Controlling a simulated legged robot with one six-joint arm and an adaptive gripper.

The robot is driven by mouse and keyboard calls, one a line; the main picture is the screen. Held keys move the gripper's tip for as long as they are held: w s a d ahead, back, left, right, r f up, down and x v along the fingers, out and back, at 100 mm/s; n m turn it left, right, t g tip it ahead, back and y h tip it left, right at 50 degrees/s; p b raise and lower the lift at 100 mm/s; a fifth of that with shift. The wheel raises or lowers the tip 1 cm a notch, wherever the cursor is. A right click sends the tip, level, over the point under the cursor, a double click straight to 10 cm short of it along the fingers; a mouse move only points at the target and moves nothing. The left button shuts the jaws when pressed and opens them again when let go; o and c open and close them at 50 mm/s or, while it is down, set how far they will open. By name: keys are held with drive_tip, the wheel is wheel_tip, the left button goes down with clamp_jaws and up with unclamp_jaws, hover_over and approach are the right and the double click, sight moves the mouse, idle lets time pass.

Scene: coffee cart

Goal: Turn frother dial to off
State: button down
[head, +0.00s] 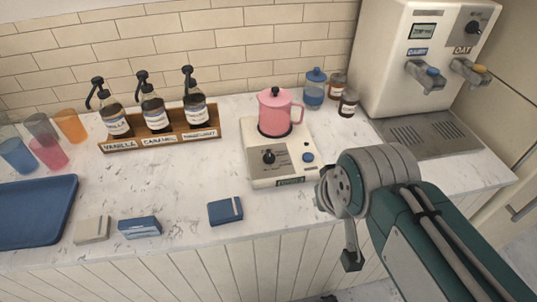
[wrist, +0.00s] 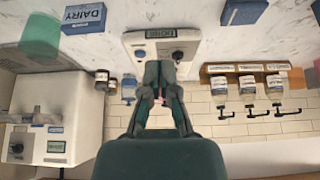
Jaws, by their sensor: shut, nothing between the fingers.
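The frother (head: 255,175) is a cream box on the counter with a pink pitcher (head: 275,110) on top. Its black dial (head: 268,157) sits on a grey front panel, left of a blue button (head: 308,157). The dial's setting is too small to read. In the wrist view, which is upside down, the dial (wrist: 178,55) shows just right of the fingertips and the blue button (wrist: 140,53) left of them. My gripper (wrist: 160,66) is shut and empty, in front of the frother; contact with the dial cannot be told.
A syrup rack (head: 165,143) with pump bottles stands left of the frother, and a milk dispenser (head: 400,60) stands right. Jars (head: 348,103) are behind. A dark blue box (head: 225,211), other small boxes and a blue tray (head: 40,210) lie front left.

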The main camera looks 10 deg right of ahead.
drive_tip(key=c, duration=0.9)
unclamp_jaws()
drive_tip(key=o, duration=0.5)
drive_tip(key=shift+w+r, duration=0.2)
drive_tip(key=shift+w, duration=0.1)
drive_tip(key=shift+o, duration=0.8)
drive_tip(key=w+a+r+m+g, duration=0.1)
drive_tip(key=w+r+m+g, duration=0.1)
drive_tip(key=w+m, duration=0.6)
drive_tip(key=w, duration=0.3)
drive_tip(key=shift+a+g, duration=0.25)
drive_tip(key=shift+g, duration=0.05)
drive_tip(key=m+g, duration=0.3)
drive_tip(key=m, duration=0.7)
hover_over(269, 152)
wheel_tip(269, 152, down, 6)
drive_tip(key=r, duration=0.1)
wheel_tip(269, 152, down, 11)
drive_tip(key=shift+s+f, duration=0.1)
drive_tip(key=shift+f, duration=0.05)
drive_tip(key=shift+c, duration=0.3)
drive_tip(key=c, duration=1.1)
